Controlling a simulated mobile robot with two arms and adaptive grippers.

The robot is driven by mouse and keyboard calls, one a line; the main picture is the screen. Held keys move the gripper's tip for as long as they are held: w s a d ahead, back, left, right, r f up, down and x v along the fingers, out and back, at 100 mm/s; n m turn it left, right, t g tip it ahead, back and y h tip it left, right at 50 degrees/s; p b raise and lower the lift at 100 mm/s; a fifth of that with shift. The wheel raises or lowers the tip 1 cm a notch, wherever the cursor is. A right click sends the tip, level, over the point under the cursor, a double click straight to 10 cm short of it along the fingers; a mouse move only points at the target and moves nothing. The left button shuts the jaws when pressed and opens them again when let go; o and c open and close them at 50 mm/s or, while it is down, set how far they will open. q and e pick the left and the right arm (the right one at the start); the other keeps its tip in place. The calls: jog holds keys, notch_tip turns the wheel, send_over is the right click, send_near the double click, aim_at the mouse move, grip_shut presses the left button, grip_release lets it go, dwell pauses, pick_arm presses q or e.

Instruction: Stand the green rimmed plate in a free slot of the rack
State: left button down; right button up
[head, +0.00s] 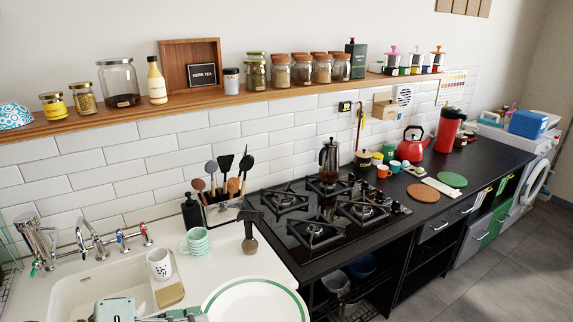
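The white plate with a green rim (257,302) is at the bottom centre of the head view, cut off by the lower edge. It overlaps the counter's front corner and looks raised above it. My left gripper (196,317) is at the plate's left rim and appears shut on it; its fingertips are partly cut off. My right gripper is not in view. Thin wire bars (8,252) show at the far left edge beside the sink; they may be part of the rack, but its slots cannot be made out.
The sink (75,296) with taps is at left. A white mug (159,264), stacked pale green cups (196,241), a utensil holder (222,211) and a dark-headed tool (249,240) stand on the counter. The gas hob (322,210) lies to the right.

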pick_arm(q)
jog(key=shift+r, duration=0.15)
jog(key=w+a+f+n+t+y+p, duration=0.45)
jog(key=w+f+n+y+p, duration=0.45)
jog(key=w, duration=0.3)
jog(key=d+f+n+t+p, duration=0.1)
jog(key=d+f+p, duration=0.4)
jog(key=d, duration=0.3)
jog(key=shift+d+f+y, duration=0.3)
jog(key=shift+f+y, duration=0.1)
jog(key=shift+f, duration=0.35)
